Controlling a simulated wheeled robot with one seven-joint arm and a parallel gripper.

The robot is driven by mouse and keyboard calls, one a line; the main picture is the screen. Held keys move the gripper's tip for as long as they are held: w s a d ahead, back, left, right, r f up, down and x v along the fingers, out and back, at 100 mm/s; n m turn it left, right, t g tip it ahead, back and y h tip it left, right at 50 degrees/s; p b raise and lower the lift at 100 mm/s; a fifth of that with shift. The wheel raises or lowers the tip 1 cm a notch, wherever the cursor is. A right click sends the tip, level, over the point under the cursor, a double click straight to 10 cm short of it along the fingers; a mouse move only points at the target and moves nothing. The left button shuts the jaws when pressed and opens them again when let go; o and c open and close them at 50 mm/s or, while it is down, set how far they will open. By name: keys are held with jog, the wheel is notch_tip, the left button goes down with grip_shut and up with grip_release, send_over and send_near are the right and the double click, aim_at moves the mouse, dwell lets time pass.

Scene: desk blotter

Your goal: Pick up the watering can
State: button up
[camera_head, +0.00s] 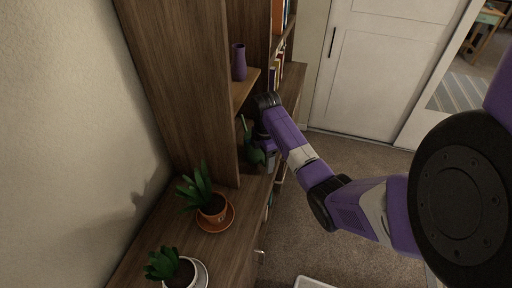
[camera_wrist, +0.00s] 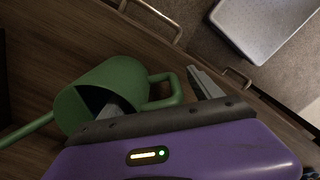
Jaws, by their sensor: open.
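The green watering can (camera_wrist: 118,76) stands on the wooden surface in the wrist view, its spout pointing left and its loop handle on the right. My gripper (camera_wrist: 160,97) is open over it. One finger shows at the can's open top and the other is beyond the handle, so the handle side lies between them. I cannot tell whether either finger touches the can. In the head view the watering can (camera_head: 254,153) is partly hidden by my gripper, beside the shelf's upright panel.
Two potted plants stand on the cabinet top in the head view, one in an orange pot (camera_head: 213,211) and one in a white pot (camera_head: 181,274). A purple vase (camera_head: 239,62) stands on a shelf. A tall wooden panel (camera_head: 185,85) rises left of my gripper. Carpeted floor lies right.

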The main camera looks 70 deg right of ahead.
grip_shut()
jog(key=shift+r, duration=0.1)
jog(key=shift+r, duration=0.1)
dwell(0.4)
jog(key=shift+r, duration=3.55)
jog(key=shift+r+p, duration=0.6)
jog(key=shift+r, duration=0.65)
